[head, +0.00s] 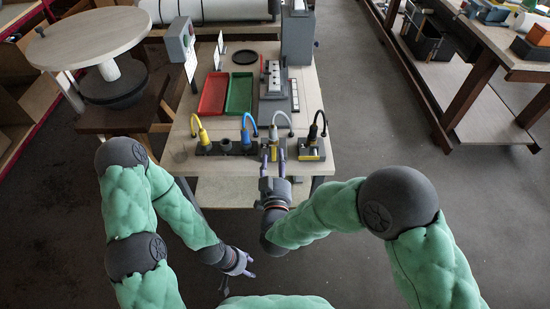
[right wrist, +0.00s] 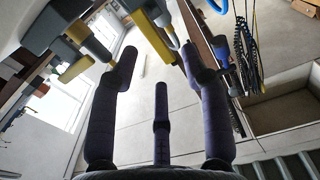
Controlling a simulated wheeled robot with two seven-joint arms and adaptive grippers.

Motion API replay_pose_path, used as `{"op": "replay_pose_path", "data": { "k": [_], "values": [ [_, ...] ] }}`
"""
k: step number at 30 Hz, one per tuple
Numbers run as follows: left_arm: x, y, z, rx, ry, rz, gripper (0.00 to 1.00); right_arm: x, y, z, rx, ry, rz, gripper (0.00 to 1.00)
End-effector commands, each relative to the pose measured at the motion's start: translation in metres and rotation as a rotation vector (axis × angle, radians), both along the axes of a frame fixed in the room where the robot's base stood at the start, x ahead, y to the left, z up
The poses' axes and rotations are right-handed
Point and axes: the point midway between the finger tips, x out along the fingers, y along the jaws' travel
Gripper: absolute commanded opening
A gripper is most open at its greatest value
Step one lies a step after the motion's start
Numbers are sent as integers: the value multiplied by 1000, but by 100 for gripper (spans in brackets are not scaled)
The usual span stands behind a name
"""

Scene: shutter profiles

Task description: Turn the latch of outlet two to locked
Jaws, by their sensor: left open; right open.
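A row of outlets (head: 226,148) stands along the front edge of the table, with yellow (head: 202,135), blue (head: 246,138) and pale grey (head: 275,131) cable plugs. I cannot tell which is outlet two, and its latch is too small to make out. My right gripper (head: 273,156) is open, its fingers pointing at the front of the row just below the pale grey plug. In the right wrist view its fingers (right wrist: 160,62) are spread and empty, with grey and yellow parts (right wrist: 92,42) beyond them. My left gripper (head: 241,269) is open and empty, low before the table.
A separate block with a black cable plug (head: 313,138) stands at the right end. A red tray (head: 214,94), a green tray (head: 239,93) and a grey device (head: 273,88) lie behind. A round table (head: 88,38) stands left.

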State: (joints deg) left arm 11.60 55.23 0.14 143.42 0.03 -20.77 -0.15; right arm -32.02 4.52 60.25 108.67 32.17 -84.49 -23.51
Motion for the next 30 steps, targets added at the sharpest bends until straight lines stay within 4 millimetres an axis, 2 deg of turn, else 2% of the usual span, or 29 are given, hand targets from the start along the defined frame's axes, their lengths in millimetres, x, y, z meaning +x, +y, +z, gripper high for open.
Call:
{"op": "replay_pose_path", "data": {
  "k": [6, 17, 21, 22, 30],
  "values": [
    [0, 0, -7, 0, 0, 0, 49, 21, 0, -1, 1, 1, 0, 46],
    [0, 0, -7, 0, 0, 0, 49, 25, 0, 0, 0, 1, 1, 46],
    [0, 0, -7, 0, 0, 0, 49, 25, 0, 0, 0, 1, 1, 7],
    [0, 0, -7, 0, 0, 0, 49, 25, 0, 0, 0, 1, 1, 0],
    [0, 0, -7, 0, 0, 0, 49, 25, 1, 0, -6, 1, 1, 0]
  ]
}}
